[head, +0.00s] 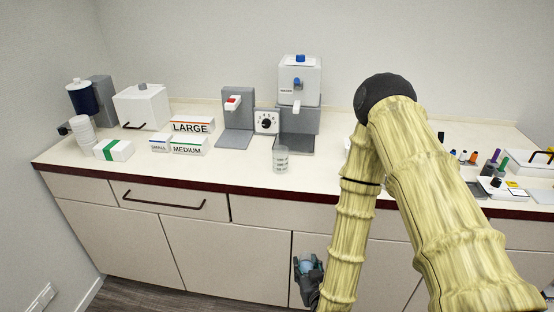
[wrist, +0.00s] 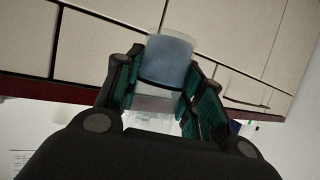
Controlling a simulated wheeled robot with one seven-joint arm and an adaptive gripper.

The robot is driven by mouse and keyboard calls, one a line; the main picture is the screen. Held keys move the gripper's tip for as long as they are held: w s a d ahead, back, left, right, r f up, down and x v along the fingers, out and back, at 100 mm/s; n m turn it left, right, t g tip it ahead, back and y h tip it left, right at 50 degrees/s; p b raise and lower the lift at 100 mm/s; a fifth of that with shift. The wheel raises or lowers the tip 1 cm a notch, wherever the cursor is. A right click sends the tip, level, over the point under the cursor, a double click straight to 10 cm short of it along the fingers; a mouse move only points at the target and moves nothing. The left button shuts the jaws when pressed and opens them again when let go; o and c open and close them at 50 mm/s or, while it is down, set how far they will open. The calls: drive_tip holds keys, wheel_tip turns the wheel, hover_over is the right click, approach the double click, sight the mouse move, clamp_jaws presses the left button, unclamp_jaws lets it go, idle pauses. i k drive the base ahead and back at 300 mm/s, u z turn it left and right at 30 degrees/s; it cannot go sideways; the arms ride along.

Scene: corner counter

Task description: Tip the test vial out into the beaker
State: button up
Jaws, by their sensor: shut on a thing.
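The beaker (head: 281,160) stands upright on the counter near its front edge, clear with dark markings. My gripper (head: 309,270) is low in front of the cabinet doors, below the counter top and to the right of the beaker. It is shut on the test vial (head: 304,266), which shows as a small bluish shape, partly hidden by the fingers. In the wrist view the vial (wrist: 168,58) is clear with blue contents, held between the green-padded fingers of my gripper (wrist: 162,82). The vial's exact tilt is hard to tell.
Behind the beaker stand a grey-white dispenser machine (head: 299,85), a dial box (head: 266,122) and a grey stand (head: 238,122). Boxes marked LARGE (head: 193,125) and MEDIUM (head: 188,147) are to the left. Small vials and trays (head: 495,185) are at right. The counter's front edge (head: 240,188) lies above my gripper.

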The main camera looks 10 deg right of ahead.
sight(281, 160)
drive_tip(key=k, duration=1)
drive_tip(key=z, duration=0.7)
drive_tip(key=i, duration=1.5)
drive_tip(key=u, duration=0.65)
